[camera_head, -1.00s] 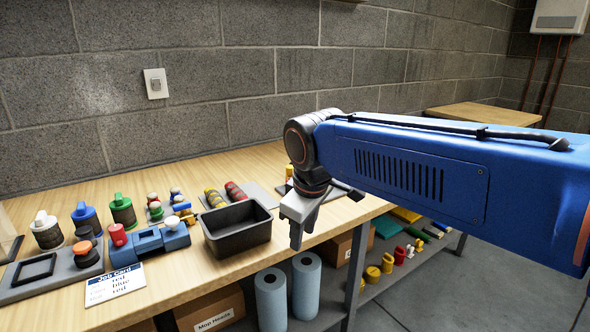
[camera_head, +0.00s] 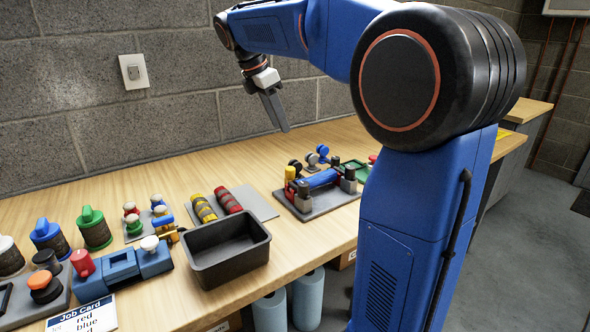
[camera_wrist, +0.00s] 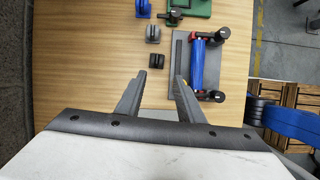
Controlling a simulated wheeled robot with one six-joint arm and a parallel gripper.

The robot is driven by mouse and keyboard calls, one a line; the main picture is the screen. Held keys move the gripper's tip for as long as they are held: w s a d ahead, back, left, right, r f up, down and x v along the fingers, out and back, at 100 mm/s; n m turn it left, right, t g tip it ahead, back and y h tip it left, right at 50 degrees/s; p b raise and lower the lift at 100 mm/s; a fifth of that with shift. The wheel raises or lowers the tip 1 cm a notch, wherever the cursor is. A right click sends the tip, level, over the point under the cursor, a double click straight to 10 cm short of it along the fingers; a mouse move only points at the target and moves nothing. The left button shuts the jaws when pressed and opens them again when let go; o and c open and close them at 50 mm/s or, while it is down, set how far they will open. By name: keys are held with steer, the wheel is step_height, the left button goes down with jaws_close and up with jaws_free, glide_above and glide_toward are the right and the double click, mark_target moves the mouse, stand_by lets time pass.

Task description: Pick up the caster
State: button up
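Three small casters stand in a row on the wooden table: a black one (camera_head: 295,167), a grey one (camera_head: 312,159) and a blue one (camera_head: 323,152). In the wrist view the black caster (camera_wrist: 158,60) is closest to my fingertips, with the grey caster (camera_wrist: 153,33) and the blue caster (camera_wrist: 143,9) farther up. My gripper (camera_head: 284,124) is above the table, pointing down and tilted, apart from the casters. In the wrist view my gripper (camera_wrist: 166,76) has its fingers apart with nothing between them.
A grey fixture plate with a blue roller (camera_wrist: 198,64) stands right beside the casters. A green tray (camera_wrist: 196,8) lies beyond. A black bin (camera_head: 225,270) and a mat with yellow and red rolls (camera_head: 228,200) are to the left. The brick wall (camera_head: 180,85) is close behind.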

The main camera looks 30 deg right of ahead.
glide_toward(294, 161)
steer(key=x, duration=0.6)
steer(key=shift+s+d, duration=0.2)
steer(key=shift+d, duration=0.15)
steer(key=shift+a+x, duration=0.15)
steer(key=shift+x, duration=1.2)
steer(key=shift+a+x, duration=0.15)
steer(key=shift+x, duration=1.25)
steer(key=shift+w, duration=0.15)
steer(key=c, duration=0.9)
